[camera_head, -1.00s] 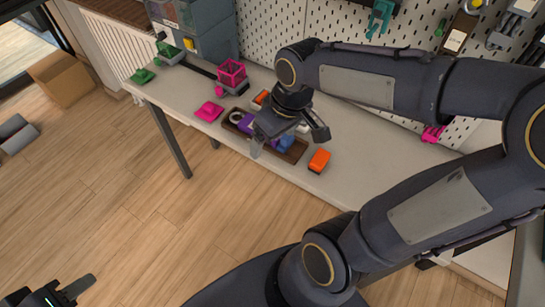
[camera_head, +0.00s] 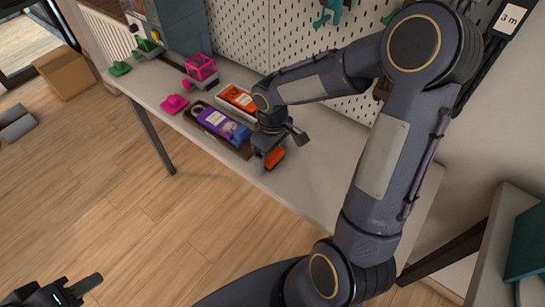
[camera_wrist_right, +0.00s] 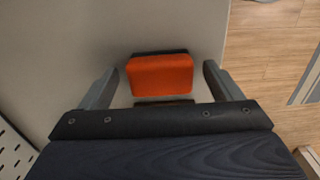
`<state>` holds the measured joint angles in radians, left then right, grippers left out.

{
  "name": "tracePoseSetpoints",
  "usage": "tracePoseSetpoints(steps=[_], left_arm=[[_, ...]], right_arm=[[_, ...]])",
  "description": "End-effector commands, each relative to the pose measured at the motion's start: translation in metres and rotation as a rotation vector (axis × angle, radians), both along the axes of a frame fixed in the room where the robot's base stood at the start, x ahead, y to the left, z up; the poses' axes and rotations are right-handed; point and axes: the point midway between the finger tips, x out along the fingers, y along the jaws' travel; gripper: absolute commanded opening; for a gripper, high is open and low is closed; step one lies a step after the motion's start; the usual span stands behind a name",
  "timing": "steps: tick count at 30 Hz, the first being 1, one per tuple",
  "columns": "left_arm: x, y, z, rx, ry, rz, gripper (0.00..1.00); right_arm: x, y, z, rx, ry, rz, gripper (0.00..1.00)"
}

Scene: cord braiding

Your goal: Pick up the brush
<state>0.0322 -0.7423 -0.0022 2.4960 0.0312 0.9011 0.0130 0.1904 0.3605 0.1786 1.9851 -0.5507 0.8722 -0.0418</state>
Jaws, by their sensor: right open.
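An orange block with a dark edge, apparently the brush (camera_head: 274,157), lies on the pale table near its front edge. In the right wrist view the brush (camera_wrist_right: 160,76) sits between the two fingers of my right gripper (camera_wrist_right: 161,78), with a gap on each side. The right gripper (camera_head: 279,149) is open, points down and partly hides the brush in the head view. My left gripper (camera_head: 76,291) is low at the left, away from the table; only part of it shows, so its opening is unclear.
Left of the brush are a dark tray (camera_head: 240,150) with a purple item (camera_head: 222,124) and a white tray with an orange item (camera_head: 240,99). Pink pieces (camera_head: 175,104) and green pieces (camera_head: 120,68) lie farther left. A pegboard (camera_head: 290,35) stands behind.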

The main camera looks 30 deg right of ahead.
Motion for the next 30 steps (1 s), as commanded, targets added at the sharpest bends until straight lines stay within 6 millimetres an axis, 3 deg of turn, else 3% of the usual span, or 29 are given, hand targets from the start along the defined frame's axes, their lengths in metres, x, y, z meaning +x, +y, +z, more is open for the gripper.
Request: tracePoseSetpoints(steps=[8, 19, 30], left_arm=[[0.0000, 0.0000, -0.0004, 0.000, 0.000, 0.000, 0.36], [-0.0001, -0.0001, -0.0004, 0.000, 0.000, 0.000, 0.36], [-0.0001, -0.0001, 0.0014, 0.000, 0.000, 0.000, 0.36]], right_arm=[[-0.0003, -0.0001, -0.0032, 0.000, 0.000, 0.000, 0.84], [-0.0001, 0.0001, -0.0028, 0.000, 0.000, 0.000, 0.37], [0.0005, 0.0001, 0.0052, -0.001, -0.004, -0.001, 0.37]])
